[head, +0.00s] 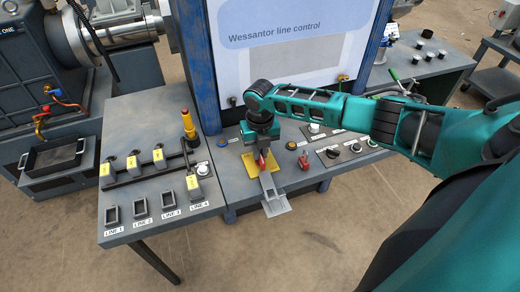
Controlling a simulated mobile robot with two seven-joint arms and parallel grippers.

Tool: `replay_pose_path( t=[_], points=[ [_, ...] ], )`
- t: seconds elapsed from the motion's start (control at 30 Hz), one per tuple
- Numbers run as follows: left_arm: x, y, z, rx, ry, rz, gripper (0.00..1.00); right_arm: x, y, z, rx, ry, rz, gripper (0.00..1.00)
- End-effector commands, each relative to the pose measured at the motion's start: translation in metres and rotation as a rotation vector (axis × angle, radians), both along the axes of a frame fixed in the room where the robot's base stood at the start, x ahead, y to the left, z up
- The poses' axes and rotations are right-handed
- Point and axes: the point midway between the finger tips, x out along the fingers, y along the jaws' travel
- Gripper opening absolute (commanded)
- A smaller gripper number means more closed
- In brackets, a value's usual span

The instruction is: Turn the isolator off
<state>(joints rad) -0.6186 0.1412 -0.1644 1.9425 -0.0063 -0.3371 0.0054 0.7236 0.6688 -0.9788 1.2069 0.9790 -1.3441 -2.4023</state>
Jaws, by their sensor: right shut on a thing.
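The isolator is a red handle (262,163) on a yellow plate (249,166) on the grey console under the screen. My right gripper (262,154) comes down over it from above and is shut on the red handle. The gripper covers much of the handle, so its exact angle is hard to tell. My left gripper is not in view.
The left panel (150,205) carries yellow-tagged switches and a yellow-and-red post (189,128).

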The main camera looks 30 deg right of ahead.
Motion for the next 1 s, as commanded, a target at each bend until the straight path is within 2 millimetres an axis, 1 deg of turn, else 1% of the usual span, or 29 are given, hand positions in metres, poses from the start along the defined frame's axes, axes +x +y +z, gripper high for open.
replay_pose_path(
  t=[0.3, 0.77, 0.8, 1.0],
  points=[
    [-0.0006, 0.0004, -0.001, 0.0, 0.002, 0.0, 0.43, -0.0003, 0.0003, 0.0004, 0.001, 0.002, 0.098, 0.0],
    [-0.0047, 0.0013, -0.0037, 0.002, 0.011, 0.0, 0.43, -0.0003, 0.0003, 0.0004, 0.001, 0.002, 0.113, 0.0],
    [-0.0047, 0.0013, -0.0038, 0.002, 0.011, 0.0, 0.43, -0.0003, 0.0003, 0.0004, 0.001, 0.002, 0.113, 0.15],
    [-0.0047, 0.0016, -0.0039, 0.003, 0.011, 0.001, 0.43, -0.0003, 0.0002, 0.0003, 0.0, 0.001, 0.112, 0.34]
  ],
)
